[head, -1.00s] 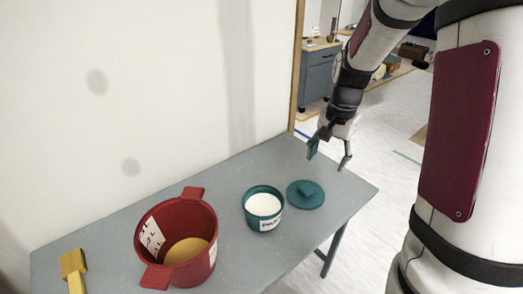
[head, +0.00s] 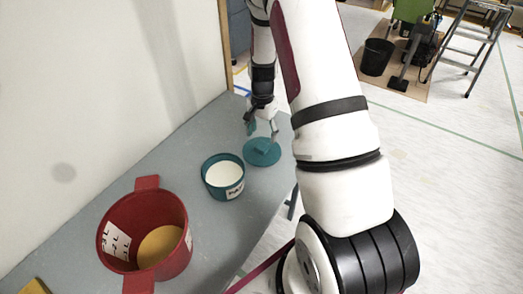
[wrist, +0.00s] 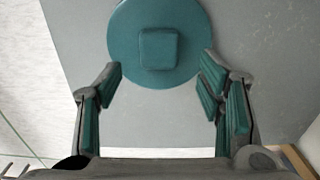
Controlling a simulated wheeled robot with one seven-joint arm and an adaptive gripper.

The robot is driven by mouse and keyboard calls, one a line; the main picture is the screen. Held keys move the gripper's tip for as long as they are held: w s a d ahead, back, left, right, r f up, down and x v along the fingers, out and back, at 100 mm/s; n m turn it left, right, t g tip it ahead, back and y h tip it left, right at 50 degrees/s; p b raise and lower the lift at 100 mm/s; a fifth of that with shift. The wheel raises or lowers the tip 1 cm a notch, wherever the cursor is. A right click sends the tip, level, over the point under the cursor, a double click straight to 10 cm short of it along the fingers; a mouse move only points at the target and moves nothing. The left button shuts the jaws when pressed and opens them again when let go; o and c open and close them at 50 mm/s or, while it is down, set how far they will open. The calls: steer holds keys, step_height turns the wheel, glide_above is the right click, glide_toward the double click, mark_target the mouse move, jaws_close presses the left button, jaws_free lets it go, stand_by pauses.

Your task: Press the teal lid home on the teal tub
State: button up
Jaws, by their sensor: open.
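The teal lid (head: 262,153) is a flat disc with a square knob, lying on the grey table behind and to the right of the tub. It also shows in the wrist view (wrist: 184,62), knob up, at the top middle. The teal tub (head: 223,177) stands upright and uncovered, with a white filling and a white label. My gripper (head: 263,129) is open and empty at the table's far end, near the lid. In the wrist view my gripper's fingers (wrist: 160,78) are spread either side of the lid's near edge, with the knob farther ahead.
A red two-handled bucket (head: 146,238) with tan contents stands nearer on the grey table (head: 205,225). A yellow object (head: 36,286) shows at the bottom left. The wall (head: 90,90) runs along the left side. A black bin (head: 377,57) and a stepladder (head: 470,45) stand far off.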

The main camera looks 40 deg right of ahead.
mark_target(262, 145)
steer(key=shift+s+a+f+p, duration=0.1)
steer(key=shift+f+p, duration=0.15)
steer(key=shift+f, duration=1.15)
steer(key=shift+s+a+f+p, duration=0.1)
steer(key=shift+f+p, duration=0.1)
steer(key=shift+f, duration=1.2)
steer(key=c, duration=1.2)
